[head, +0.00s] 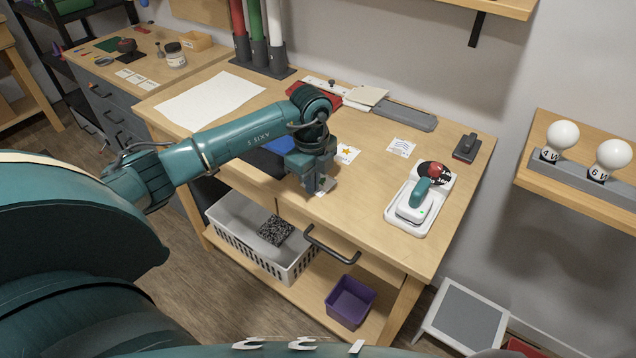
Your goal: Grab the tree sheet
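My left gripper (318,184) points down at the front edge of the wooden workbench (455,215). Its fingers are over a small pale sheet (328,186), mostly hidden by them; I cannot make out its print or whether the fingers hold it. A small white sheet with an orange star (348,154) lies just behind the gripper. Another small sheet with faint print (402,147) lies further right. I cannot pick out a tree on any sheet. My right gripper is not in view.
A blue item (266,152) lies behind my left arm. A white tray (436,222) with a teal-handled tool stands at the right. A large blank paper (208,100) lies at the left. Paper rolls (257,30) stand at the back. A grey basket (235,215) and purple bin (350,302) sit below.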

